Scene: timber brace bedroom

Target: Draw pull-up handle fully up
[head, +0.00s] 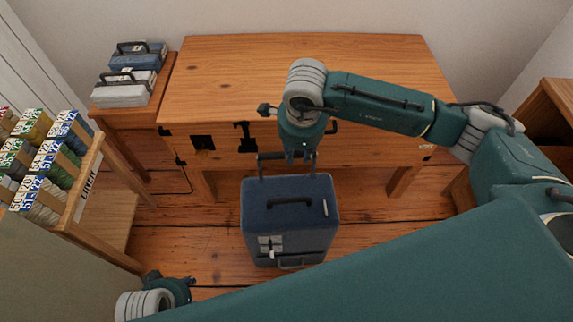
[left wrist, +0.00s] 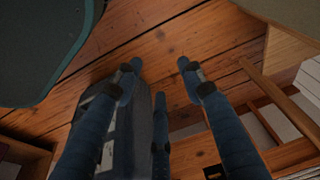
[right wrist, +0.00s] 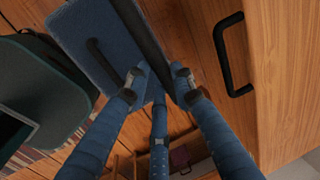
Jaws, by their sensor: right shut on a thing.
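A blue suitcase (head: 290,218) stands upright on the floor in front of the desk. Its dark pull-up handle (head: 270,156) stands partly out above the top, with short posts at both sides. My right gripper (head: 301,156) points down at the handle's crossbar, right of its middle, and is shut on it. In the right wrist view the dark bar (right wrist: 143,28) runs between the fingers (right wrist: 160,72). My left gripper (left wrist: 160,63) is open and empty, low over the floor; in the head view only part of that arm shows at the bottom left.
A wooden desk (head: 300,58) with dark pulls stands right behind the suitcase. A side table at left holds toolbox-like cases (head: 124,92). A rack of labelled spools (head: 75,205) stands at the left. Bare floor (head: 180,235) lies left of the suitcase.

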